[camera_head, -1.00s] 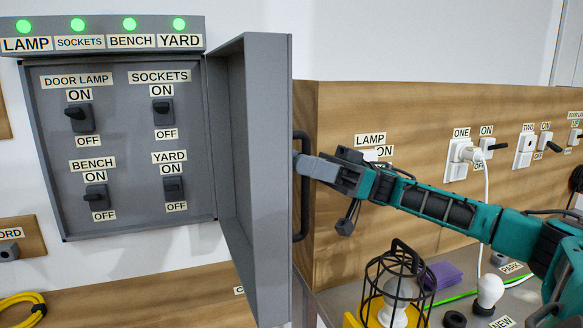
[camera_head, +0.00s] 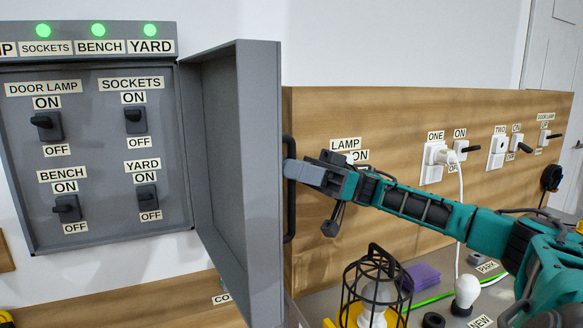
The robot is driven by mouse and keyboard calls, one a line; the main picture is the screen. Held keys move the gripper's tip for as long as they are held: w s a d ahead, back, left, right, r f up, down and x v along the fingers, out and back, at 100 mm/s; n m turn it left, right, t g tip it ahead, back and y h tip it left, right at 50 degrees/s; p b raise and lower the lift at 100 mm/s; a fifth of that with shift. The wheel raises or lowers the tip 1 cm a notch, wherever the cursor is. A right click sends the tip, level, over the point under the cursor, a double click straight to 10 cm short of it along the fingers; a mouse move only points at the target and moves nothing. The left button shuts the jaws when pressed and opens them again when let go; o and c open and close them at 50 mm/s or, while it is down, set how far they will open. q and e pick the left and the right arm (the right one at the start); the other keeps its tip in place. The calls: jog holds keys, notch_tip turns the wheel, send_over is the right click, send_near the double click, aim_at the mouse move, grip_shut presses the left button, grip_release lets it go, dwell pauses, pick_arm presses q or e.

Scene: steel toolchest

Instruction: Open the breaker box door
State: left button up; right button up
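The grey breaker box (camera_head: 100,215) is on the wall at left, with its switches exposed. Its door (camera_head: 262,190) stands wide open, swung out on the right side of the box. A dark bar handle (camera_head: 288,220) is on the door's outer face. My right gripper (camera_head: 294,169) reaches in from the right. Its fingertips cover the middle of the handle and look closed on it, though the far finger is hidden. My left gripper is not in view.
A wooden panel (camera_head: 400,110) with sockets and switches stands behind my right arm. On the bench below are a caged lamp (camera_head: 376,285), a white bulb (camera_head: 466,293) and a purple block (camera_head: 422,275). Green lights top the box.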

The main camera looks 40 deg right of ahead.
jog(key=b+v, duration=0.1)
jog(key=v, duration=0.6)
jog(key=shift+d, duration=0.25)
jog(key=shift+s+a+f, duration=0.1)
jog(key=shift+f, duration=0.05)
dwell(0.3)
